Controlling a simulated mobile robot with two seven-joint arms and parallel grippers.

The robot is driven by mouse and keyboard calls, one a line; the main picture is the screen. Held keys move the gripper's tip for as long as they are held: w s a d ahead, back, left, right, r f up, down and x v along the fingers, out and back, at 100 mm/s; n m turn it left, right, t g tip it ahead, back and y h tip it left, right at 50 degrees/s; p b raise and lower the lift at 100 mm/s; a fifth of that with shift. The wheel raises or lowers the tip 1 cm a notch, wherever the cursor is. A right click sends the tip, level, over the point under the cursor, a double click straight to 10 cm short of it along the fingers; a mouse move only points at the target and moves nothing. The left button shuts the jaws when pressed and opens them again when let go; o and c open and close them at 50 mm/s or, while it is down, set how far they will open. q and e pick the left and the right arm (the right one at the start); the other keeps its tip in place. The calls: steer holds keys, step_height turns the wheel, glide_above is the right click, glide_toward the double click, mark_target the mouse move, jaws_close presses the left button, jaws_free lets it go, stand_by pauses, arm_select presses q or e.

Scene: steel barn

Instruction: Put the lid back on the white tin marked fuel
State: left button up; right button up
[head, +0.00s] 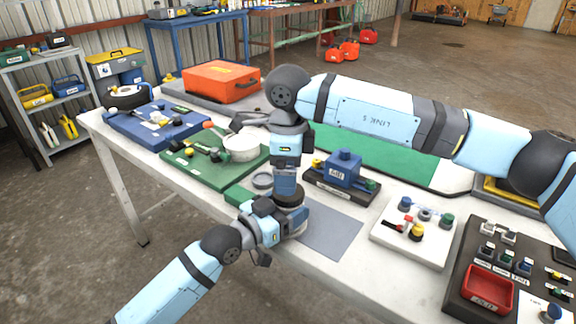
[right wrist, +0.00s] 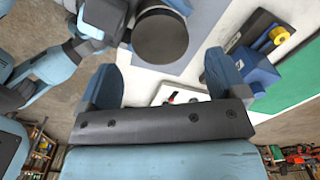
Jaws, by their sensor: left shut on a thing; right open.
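A dark round lid (head: 291,194) shows just below my right gripper in the head view. It also shows from above in the right wrist view (right wrist: 160,38). A pale body under it, mostly hidden by my left gripper, seems to be the white tin (head: 302,220); no fuel marking is readable. I cannot tell whether the lid is fully seated. My left gripper (head: 284,222) is shut at the tin's side. My right gripper (right wrist: 165,80) is open, its fingers apart and nothing between them, close to the lid.
A grey mat (head: 335,232) lies beside the tin. A blue block on a dark base (head: 343,170) and a white board (head: 385,238) stand right.

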mark_target(288, 209)
steer(key=n, duration=0.2)
steer(key=r+n, duration=0.1)
steer(key=n, duration=0.3)
steer(key=shift+r+n, duration=0.3)
steer(key=shift+r, duration=0.1)
steer(key=n, duration=0.2)
steer(key=r+n, duration=0.1)
steer(key=n, duration=0.2)
steer(key=shift+r, duration=0.2)
steer(key=shift+f, duration=4.05)
steer(key=c, duration=0.9)
steer(key=m, duration=0.6)
